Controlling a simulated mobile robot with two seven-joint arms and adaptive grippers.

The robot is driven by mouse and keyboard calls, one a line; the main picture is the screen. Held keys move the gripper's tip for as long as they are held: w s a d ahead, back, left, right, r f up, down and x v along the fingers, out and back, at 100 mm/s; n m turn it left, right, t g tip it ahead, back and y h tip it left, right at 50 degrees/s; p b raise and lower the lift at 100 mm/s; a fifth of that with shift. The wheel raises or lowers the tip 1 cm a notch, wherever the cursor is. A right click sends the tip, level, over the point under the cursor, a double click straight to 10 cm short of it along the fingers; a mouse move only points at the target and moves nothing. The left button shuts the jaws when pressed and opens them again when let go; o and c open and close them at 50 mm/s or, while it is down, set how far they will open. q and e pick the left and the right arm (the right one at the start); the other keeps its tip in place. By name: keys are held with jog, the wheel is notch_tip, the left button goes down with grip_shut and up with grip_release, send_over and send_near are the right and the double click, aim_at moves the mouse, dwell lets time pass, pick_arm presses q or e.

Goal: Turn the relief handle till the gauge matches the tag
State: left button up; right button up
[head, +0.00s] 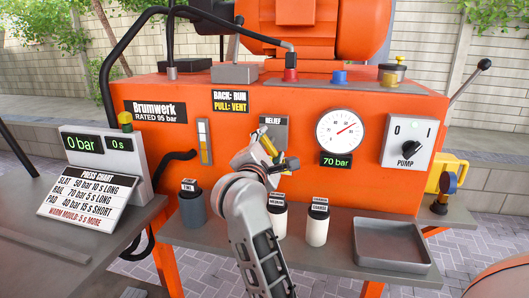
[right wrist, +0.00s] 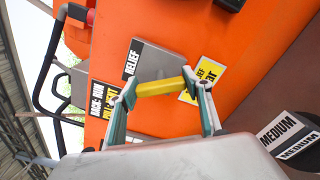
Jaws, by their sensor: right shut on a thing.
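The relief handle is a yellow bar (right wrist: 160,87) below the grey RELIEF plate (right wrist: 150,65) in the right wrist view. My right gripper (right wrist: 160,88) is shut on it, one finger at each end. In the head view my right gripper (head: 268,155) covers most of the handle. The round white gauge (head: 340,131) has a red needle pointing to the upper right, and the green display (head: 336,160) under it reads 70 bar. My left gripper is out of view.
A shelf (head: 185,235) in front of the orange machine (head: 270,90) carries a grey canister (head: 192,207), white canisters (head: 317,224) and an empty grey tray (head: 392,246). The PUMP switch (head: 408,145) is right of the gauge. A press display (head: 105,145) and chart (head: 90,195) stand left.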

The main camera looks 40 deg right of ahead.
jog(key=shift+f+m+b, duration=0.3)
jog(key=shift+m+b, duration=0.15)
jog(key=shift+m, duration=0.25)
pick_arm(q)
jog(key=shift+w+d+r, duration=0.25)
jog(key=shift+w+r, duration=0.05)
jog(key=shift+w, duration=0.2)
pick_arm(e)
jog(key=shift+r+m, duration=0.15)
jog(key=shift+m, duration=0.15)
jog(key=o, duration=1.1)
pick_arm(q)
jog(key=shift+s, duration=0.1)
pick_arm(e)
jog(key=shift+r, duration=0.1)
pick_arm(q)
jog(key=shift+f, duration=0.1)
pick_arm(e)
jog(key=v, duration=0.7)
jog(key=shift+s+a, duration=0.15)
jog(key=shift+s, duration=0.05)
